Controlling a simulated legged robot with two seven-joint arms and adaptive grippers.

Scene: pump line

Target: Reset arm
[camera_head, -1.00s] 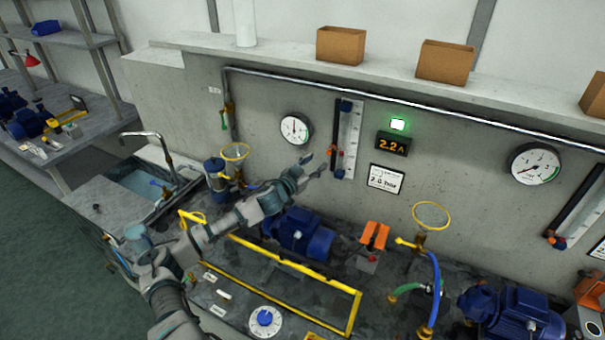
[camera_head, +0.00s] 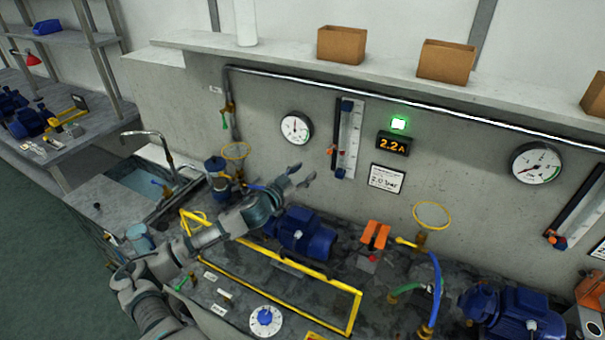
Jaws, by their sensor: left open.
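My left arm comes in from the lower left and reaches over the pump bench. My left gripper (camera_head: 301,177) is open and empty, in front of the grey wall panel. My right gripper is not in view.
A yellow frame (camera_head: 354,312) surrounds part of the bench, with a white dial (camera_head: 265,321) near its front. A pressure gauge (camera_head: 296,128) and a lit display (camera_head: 393,144) are on the wall. A sink (camera_head: 148,178) lies left.

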